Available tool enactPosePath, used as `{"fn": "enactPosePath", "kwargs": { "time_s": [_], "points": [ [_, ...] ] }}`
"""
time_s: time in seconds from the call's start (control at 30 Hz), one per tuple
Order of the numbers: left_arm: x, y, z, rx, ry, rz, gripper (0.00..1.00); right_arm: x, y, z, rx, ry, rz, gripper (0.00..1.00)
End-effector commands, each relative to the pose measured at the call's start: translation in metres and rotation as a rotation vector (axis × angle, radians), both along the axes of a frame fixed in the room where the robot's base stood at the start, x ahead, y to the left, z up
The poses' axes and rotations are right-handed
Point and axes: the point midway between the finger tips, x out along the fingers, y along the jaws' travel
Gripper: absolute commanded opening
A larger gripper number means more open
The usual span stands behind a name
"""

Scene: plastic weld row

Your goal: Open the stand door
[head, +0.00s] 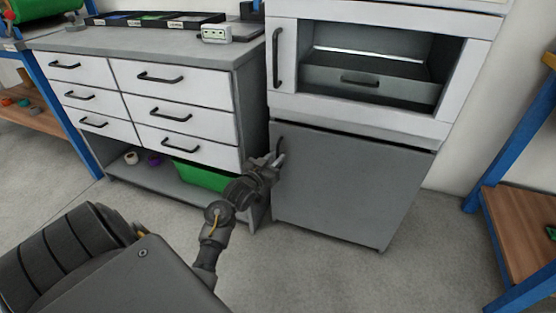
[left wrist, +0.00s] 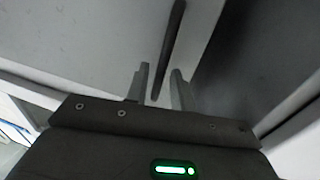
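The stand door (head: 345,185) is the grey panel below the white machine. It looks shut, flush with the stand's frame. Its dark upright handle (head: 279,146) is near the door's upper left edge. My left gripper (head: 279,160) is at the lower part of this handle. In the left wrist view the handle (left wrist: 171,45) runs down toward the gap between the two fingers (left wrist: 160,86). The fingers are apart, one on each side of the handle's lower end; I cannot tell whether either touches it. My right gripper is in neither view.
A white drawer cabinet (head: 188,95) stands close on the left, with a green bin (head: 203,176) on its low shelf. Above the door is the white machine (head: 462,75) with an open-fronted chamber. The floor before the door is clear.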

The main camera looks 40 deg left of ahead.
Motion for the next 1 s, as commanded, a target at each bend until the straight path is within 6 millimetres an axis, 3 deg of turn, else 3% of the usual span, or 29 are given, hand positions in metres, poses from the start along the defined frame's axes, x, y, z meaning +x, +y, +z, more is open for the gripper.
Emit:
{"fn": "enactPosePath", "kwargs": {
  "time_s": [0.2, 0.5, 0.7, 1.0],
  "points": [
    [0.018, 0.003, -0.001, -0.001, 0.002, 0.001, 0.24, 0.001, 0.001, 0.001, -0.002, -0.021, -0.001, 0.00],
    [0.020, 0.003, 0.000, 0.000, 0.002, 0.000, 0.24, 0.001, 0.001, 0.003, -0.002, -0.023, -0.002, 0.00],
    [0.020, 0.003, 0.000, 0.000, 0.002, 0.000, 0.00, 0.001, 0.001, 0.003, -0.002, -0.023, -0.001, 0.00],
    [0.020, 0.002, 0.000, 0.000, 0.002, -0.001, 0.00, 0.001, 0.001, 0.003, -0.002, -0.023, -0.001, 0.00]
  ]
}}
